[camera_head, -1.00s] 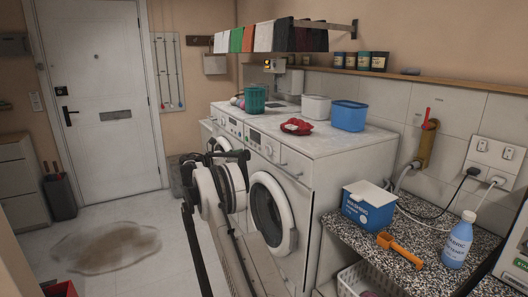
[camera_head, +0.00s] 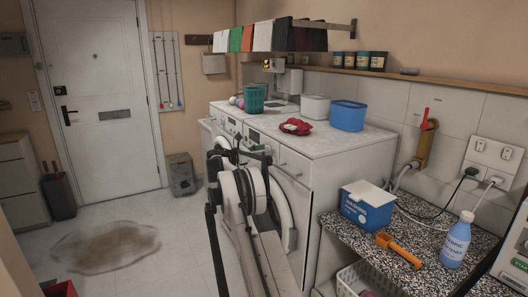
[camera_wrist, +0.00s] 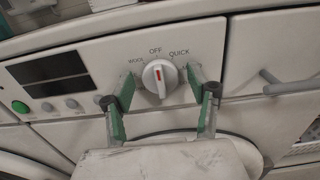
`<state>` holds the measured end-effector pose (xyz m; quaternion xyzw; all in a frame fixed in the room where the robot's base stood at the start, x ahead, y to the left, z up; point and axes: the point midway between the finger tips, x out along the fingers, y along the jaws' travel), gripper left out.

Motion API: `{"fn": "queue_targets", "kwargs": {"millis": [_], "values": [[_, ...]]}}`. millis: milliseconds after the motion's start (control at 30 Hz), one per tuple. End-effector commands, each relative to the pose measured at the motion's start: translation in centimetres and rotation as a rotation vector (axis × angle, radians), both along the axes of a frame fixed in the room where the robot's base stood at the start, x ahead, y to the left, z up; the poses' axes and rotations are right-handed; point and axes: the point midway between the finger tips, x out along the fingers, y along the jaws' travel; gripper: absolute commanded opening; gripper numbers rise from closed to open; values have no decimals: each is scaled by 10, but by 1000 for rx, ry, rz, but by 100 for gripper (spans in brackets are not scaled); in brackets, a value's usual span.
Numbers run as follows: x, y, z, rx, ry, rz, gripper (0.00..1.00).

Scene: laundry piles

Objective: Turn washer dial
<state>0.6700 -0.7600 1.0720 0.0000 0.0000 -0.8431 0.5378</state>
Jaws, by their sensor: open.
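My gripper (camera_wrist: 161,84) is open, with one green-padded finger on each side of the dial. I cannot tell whether either finger touches it. In the head view my gripper (camera_head: 238,150) is at the front panel of the white washer (camera_head: 310,185), and my arm hides the dial and part of the round door.
In the wrist view a dark display (camera_wrist: 48,67) and a green button (camera_wrist: 20,107) lie left of the dial, and a handle (camera_wrist: 290,82) lies right. A red item (camera_head: 296,126) and a blue tub (camera_head: 348,115) stand on top. A puddle (camera_head: 105,247) lies on the floor.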

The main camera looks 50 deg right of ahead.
Motion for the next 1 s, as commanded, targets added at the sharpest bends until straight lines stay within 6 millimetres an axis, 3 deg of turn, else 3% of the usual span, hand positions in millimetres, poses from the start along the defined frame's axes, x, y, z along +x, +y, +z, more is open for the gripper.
{"fn": "queue_targets", "kwargs": {"millis": [100, 433, 767, 1000], "values": [[0, 0, 0, 0, 0, 0, 52], [0, 0, 0, 0, 0, 0, 10], [0, 1, -1, -23, -49, 0, 10], [-1, 1, -2, -88, -190, 0, 10]]}}
